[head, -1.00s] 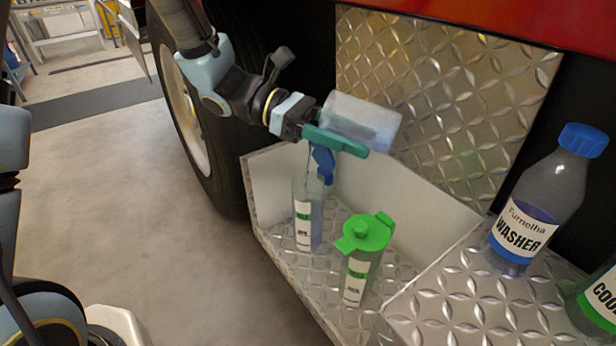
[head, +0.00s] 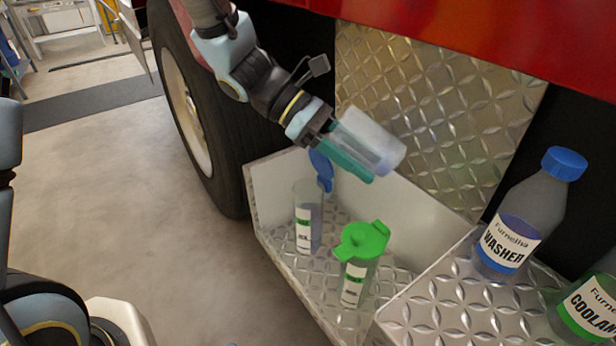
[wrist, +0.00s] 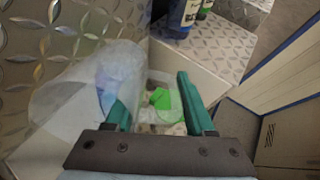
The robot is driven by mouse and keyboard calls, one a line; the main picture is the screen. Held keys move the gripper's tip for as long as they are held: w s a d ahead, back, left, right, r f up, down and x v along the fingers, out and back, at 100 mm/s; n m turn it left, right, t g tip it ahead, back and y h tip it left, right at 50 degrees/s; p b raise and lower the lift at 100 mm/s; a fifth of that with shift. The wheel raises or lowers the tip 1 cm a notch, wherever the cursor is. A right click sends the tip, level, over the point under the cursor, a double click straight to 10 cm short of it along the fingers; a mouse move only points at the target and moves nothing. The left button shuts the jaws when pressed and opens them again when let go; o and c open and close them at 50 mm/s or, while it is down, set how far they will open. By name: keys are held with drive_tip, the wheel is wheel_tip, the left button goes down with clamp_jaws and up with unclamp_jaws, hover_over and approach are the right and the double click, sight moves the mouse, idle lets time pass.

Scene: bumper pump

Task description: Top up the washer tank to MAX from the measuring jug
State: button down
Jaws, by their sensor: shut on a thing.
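My gripper (head: 352,158) is shut on the clear measuring jug (head: 378,142), which is tilted, its far end lower and to the right. The jug has a faint bluish tint at its lower part; how much liquid it holds is unclear. The washer tank (head: 316,228) stands upright below and left of the jug, its blue flip cap (head: 320,168) open. It holds bluish liquid; its MAX mark cannot be read. The jug is above and apart from the tank. In the wrist view, the jug (wrist: 70,95) shows beside the left teal finger.
A green-capped tank (head: 362,250) stands right of the washer tank on the tread-plate shelf (head: 335,310). A blue-capped washer bottle (head: 520,220) and a coolant bottle (head: 590,310) stand on the raised step at right. A truck wheel (head: 190,120) is left; open floor lies beyond.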

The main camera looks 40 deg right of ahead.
drive_tip(key=shift+f+t+y+p, duration=0.1)
drive_tip(key=shift+t+y+p, duration=0.2)
drive_tip(key=shift+p, duration=0.4)
drive_tip(key=shift+w+a+f+t, duration=0.1)
drive_tip(key=shift+f+t, duration=0.3)
drive_tip(key=shift+f, duration=0.05)
drive_tip(key=shift+y+p, duration=0.3)
drive_tip(key=shift+p, duration=0.4)
idle(0.5)
wheel_tip(320, 180, down, 6)
drive_tip(key=s+t+y+p, duration=0.1)
drive_tip(key=t+y+p, duration=0.2)
drive_tip(key=p, duration=0.7)
drive_tip(key=t, duration=0.2)
drive_tip(key=shift+d+t+p, duration=0.2)
drive_tip(key=shift+t+p, duration=0.15)
drive_tip(key=shift+t, duration=0.05)
